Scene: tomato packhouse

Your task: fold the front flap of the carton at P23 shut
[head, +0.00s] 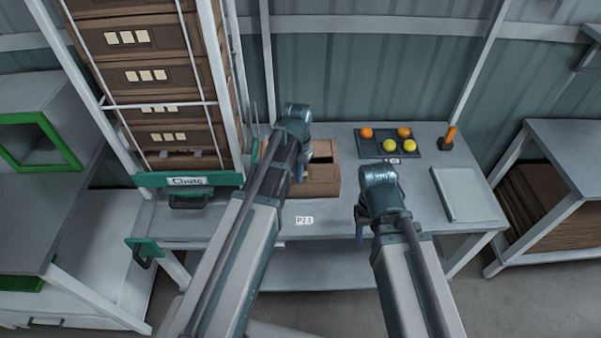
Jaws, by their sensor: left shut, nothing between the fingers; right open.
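The brown carton (322,182) stands on the grey table behind the P23 label (304,220). A dark gap shows in its top, so it is at least partly open. My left arm crosses in front of it and hides its left part. I cannot make out how its front flap lies. My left gripper (299,173) is shut and empty, pointing down in front of the carton or over its front edge; whether it touches is unclear. My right gripper (359,228) is open and empty near the table's front edge, right of the label.
A dark tray (372,150) with orange and yellow tomatoes stands behind, to the right. An orange-handled tool in a holder (447,140) and a flat grey panel (458,194) lie further right. A rack of brown crates with a green "Chute" sign (188,181) stands left.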

